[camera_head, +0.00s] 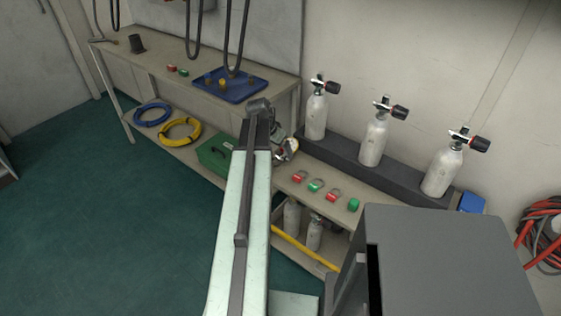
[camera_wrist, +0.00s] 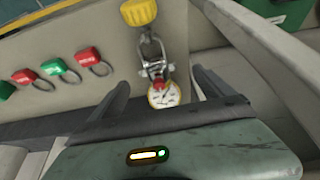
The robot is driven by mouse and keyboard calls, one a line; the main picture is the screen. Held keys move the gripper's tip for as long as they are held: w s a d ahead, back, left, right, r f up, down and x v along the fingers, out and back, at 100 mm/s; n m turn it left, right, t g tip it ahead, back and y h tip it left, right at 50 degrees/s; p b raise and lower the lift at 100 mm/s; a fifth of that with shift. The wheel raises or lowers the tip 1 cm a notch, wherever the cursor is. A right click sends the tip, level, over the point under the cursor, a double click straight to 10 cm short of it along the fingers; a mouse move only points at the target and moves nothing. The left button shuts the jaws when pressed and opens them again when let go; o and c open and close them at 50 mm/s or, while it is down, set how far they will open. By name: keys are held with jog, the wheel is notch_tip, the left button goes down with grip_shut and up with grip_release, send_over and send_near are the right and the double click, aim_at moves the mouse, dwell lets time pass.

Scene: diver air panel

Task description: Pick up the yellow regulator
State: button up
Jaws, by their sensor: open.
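The yellow regulator shows in the wrist view, with a yellow knob (camera_wrist: 139,12) at the top, a silver yoke with a red part below it, and a yellow-rimmed white gauge (camera_wrist: 163,94) at the lower end. It lies on the pale bench top. My gripper (camera_wrist: 160,80) is open, with one finger left and one right of the gauge end in this view. I cannot tell how far the fingers are above it. In the head view my gripper (camera_head: 284,146) is over the bench, partly behind my arm, and the regulator is not clearly seen.
Red and green tags with rings (camera_head: 316,185) lie along the bench (camera_head: 285,181). Several white cylinders (camera_head: 374,142) stand in a dark rack behind. A green case (camera_head: 213,153) and coiled hoses (camera_head: 180,131) are on the lower shelf. A blue tray (camera_head: 245,93) lies farther back.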

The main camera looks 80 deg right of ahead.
jog(key=b+x, duration=0.5)
jog(key=shift+s+a+f, duration=0.1)
jog(key=shift+s+f, duration=0.05)
jog(key=shift+f, duration=0.05)
jog(key=shift+r, duration=0.2)
grip_shut()
jog(key=shift+r+p, duration=0.1)
jog(key=shift+p, duration=0.2)
notch_tip(320, 180, up, 10)
jog(key=p, duration=1)
notch_tip(320, 180, up, 27)
jog(key=p, duration=2.7)
send_over(281, 153)
jog(key=shift+w, duration=0.8)
